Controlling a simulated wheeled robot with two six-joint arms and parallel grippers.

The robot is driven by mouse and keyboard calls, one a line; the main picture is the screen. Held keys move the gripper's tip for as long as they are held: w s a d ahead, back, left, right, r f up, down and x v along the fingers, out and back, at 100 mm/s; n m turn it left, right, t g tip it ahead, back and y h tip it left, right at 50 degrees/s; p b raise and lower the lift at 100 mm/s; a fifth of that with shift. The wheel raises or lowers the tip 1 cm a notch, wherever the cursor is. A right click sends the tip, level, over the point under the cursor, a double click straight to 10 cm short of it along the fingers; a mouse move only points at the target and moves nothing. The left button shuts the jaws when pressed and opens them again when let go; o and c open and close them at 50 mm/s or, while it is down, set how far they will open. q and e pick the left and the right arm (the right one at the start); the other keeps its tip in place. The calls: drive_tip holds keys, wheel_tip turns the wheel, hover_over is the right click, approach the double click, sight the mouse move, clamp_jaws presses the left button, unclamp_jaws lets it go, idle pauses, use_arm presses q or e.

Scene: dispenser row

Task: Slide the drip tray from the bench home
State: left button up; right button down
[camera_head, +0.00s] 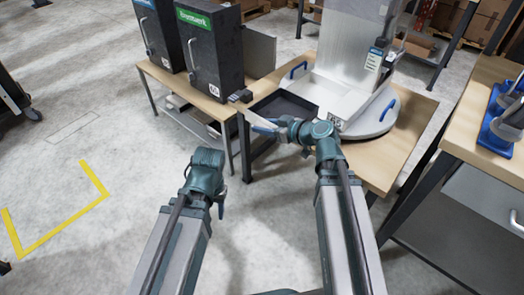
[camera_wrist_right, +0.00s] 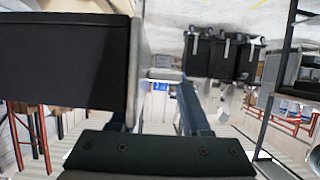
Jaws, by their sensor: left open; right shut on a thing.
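The drip tray (camera_head: 284,106) is a dark, shallow square tray at the front left of the bench with the dispenser, beside its pale base. In the right wrist view a large dark panel (camera_wrist_right: 65,65) with a pale grey edge fills the left side, likely the tray seen close up. My right gripper (camera_head: 264,124) is at the tray's near edge, shut on it; the exact contact is partly hidden. The gripper's fingers (camera_wrist_right: 160,105) show in the wrist view. My left gripper (camera_head: 217,195) is open and empty, low in front of the bench, well apart from the tray.
The dispenser (camera_head: 342,45) has a tall pale panel and a round base with blue handles. Two black cabinets (camera_head: 212,50) stand on the wooden bench (camera_head: 160,75) at left. A small dark block (camera_head: 241,96) lies near the tray. Another bench (camera_head: 480,130) stands at right.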

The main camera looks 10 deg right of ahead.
sight(296, 111)
use_arm(q)
wheel_tip(296, 111, down, 3)
drive_tip(key=shift+f+b, duration=0.15)
drive_tip(key=shift+b, duration=0.8)
use_arm(e)
drive_tip(key=f, duration=0.3)
drive_tip(key=shift+s+a+f, duration=0.15)
drive_tip(key=shift+s+a, duration=0.15)
drive_tip(key=shift+a, duration=0.1)
drive_tip(key=shift+w+d, duration=0.95)
drive_tip(key=shift+d, duration=0.25)
drive_tip(key=shift+w+d, duration=0.95)
drive_tip(key=shift+d, duration=0.25)
drive_tip(key=shift+w+d, duration=0.95)
drive_tip(key=shift+d, duration=0.25)
use_arm(q)
drive_tip(key=shift+f+b, duration=0.35)
use_arm(e)
drive_tip(key=shift+w+d+f, duration=0.1)
drive_tip(key=shift+w+d, duration=0.7)
drive_tip(key=shift+d, duration=0.2)
drive_tip(key=shift+w+d+f, duration=0.1)
drive_tip(key=shift+w+d, duration=0.65)
drive_tip(key=shift+d, duration=0.3)
drive_tip(key=shift+w+d+f, duration=0.1)
drive_tip(key=shift+w+d, duration=0.7)
drive_tip(key=shift+d, duration=0.2)
